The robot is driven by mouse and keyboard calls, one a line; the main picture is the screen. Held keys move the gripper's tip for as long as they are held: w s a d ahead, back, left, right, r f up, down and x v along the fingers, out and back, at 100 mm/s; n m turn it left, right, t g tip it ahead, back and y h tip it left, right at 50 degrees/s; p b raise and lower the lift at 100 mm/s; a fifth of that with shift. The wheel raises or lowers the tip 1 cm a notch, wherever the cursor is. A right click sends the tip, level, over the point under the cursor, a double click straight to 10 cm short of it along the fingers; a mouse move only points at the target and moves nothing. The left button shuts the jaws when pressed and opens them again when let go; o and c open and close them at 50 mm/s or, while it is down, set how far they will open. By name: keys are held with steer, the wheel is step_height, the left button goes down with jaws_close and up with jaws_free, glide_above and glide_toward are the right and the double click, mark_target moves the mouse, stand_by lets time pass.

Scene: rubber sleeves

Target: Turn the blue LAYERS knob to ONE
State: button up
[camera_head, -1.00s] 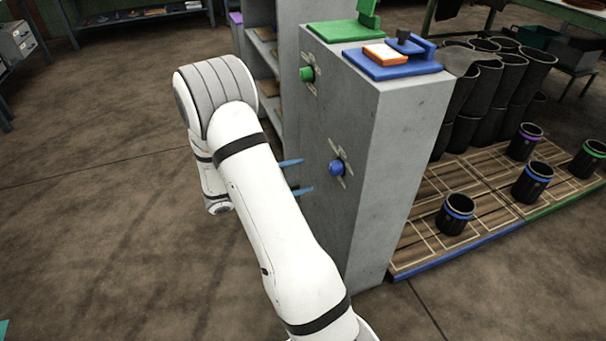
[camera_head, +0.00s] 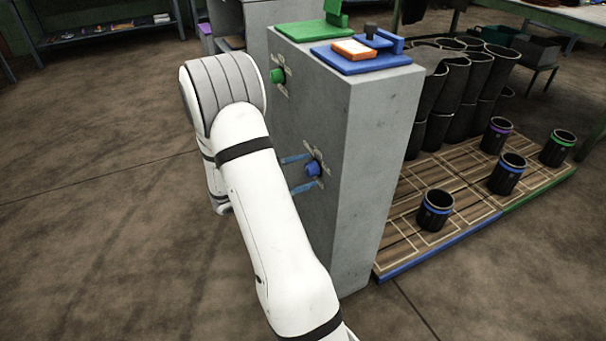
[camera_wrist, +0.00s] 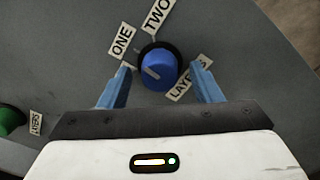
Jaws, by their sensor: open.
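The blue LAYERS knob (camera_wrist: 160,70) sits on the side of a grey cabinet and also shows in the head view (camera_head: 312,170). Its pale mark is on its left part, on the side of the ONE label (camera_wrist: 122,40); its exact aim is hard to tell. The TWO label (camera_wrist: 157,15) is above the knob and the LAYERS label (camera_wrist: 189,80) to its lower right. My gripper (camera_wrist: 165,66) is open, with one blue finger on each side of the knob. Gaps show between fingers and knob in the wrist view.
The grey cabinet (camera_head: 375,150) has a green knob (camera_head: 277,75) higher up. On its top are a green pad (camera_head: 300,31) and a blue pad (camera_head: 385,62) with an orange-edged block. Black sleeves (camera_head: 436,210) stand on a wooden pallet at the right. Floor at the left is clear.

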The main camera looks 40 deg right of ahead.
steer(key=c, duration=1)
steer(key=shift+r+n+p, duration=0.15)
steer(key=shift+n+p, duration=0.15)
steer(key=shift+p, duration=0.3)
steer(key=shift+n+p, duration=0.4)
steer(key=shift+p, duration=0.05)
steer(key=o, duration=1)
